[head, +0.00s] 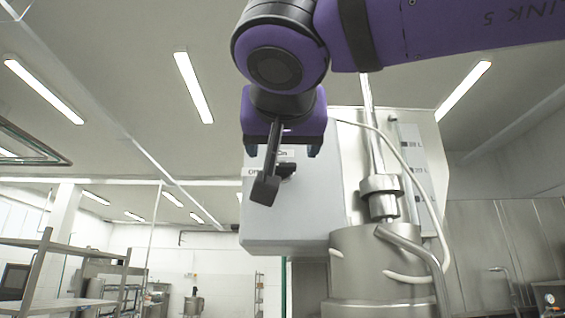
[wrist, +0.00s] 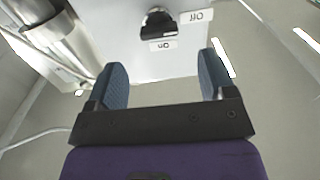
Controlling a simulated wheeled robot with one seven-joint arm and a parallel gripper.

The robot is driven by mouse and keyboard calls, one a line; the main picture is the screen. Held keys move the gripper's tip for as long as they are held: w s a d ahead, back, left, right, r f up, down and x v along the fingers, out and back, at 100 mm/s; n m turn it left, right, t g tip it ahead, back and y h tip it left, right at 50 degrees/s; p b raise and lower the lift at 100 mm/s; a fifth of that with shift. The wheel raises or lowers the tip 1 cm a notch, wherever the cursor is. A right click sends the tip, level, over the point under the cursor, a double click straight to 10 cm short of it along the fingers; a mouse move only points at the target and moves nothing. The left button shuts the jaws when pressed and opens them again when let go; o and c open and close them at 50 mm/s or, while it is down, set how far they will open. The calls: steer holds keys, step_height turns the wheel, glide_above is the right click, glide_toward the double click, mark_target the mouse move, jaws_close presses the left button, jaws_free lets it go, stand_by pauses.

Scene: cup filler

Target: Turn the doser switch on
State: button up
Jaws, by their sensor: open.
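The doser switch is a black rotary knob (head: 288,169) on the front of a light grey box (head: 300,218). An ON label (head: 286,153) sits above the knob and an OFF label (head: 249,172) to its left. The wrist view shows the knob (wrist: 157,24) and both labels upside down; I cannot tell its exact setting. My gripper (head: 283,150) is open and empty in front of the box. In the wrist view the knob lies beyond the gap between its blue fingers (wrist: 163,68), apart from them. A black part on my wrist partly covers the switch area in the head view.
A steel vessel with pipes (head: 385,262) and a white hose (head: 412,175) stand right of the box. A steel shelf rack (head: 75,246) is far off at left. The space left of the box is clear.

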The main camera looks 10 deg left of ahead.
mark_target(282, 163)
steer(key=x, duration=0.7)
steer(key=shift+c, duration=0.2)
steer(key=c, duration=0.9)
